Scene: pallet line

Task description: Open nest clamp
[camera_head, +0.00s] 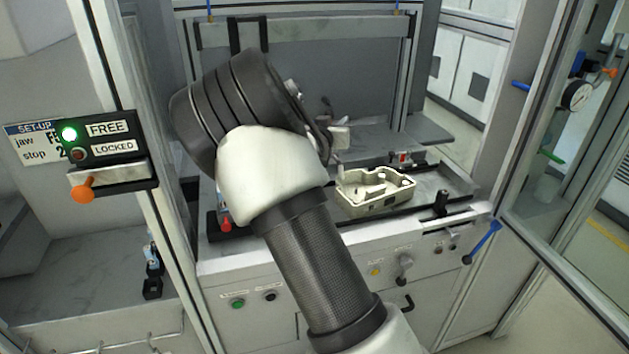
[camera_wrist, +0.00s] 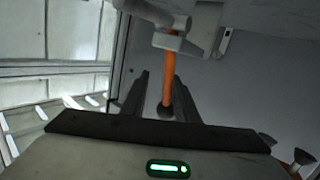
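In the wrist view, the two dark fingers of my gripper (camera_wrist: 161,78) stand apart on either side of an orange lever (camera_wrist: 170,68). The lever hangs from a pale grey bracket (camera_wrist: 185,42) and has a dark lower end. Gaps show beside the lever, so the fingers do not look closed on it. In the head view, a pale cast housing (camera_head: 374,205) sits in the nest area on the grey work table (camera_head: 455,187). My arm covers the area left of the housing. The gripper and the lever cannot be made out there. I cannot tell for certain that this lever is the nest clamp's.
A set-up panel (camera_head: 108,150) at left shows a green light at FREE and has an orange-knobbed handle (camera_head: 85,188). Buttons and knobs line the table's front panel (camera_head: 340,272). A blue handle (camera_head: 482,242) sticks out at the right corner. Frame posts stand on both sides.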

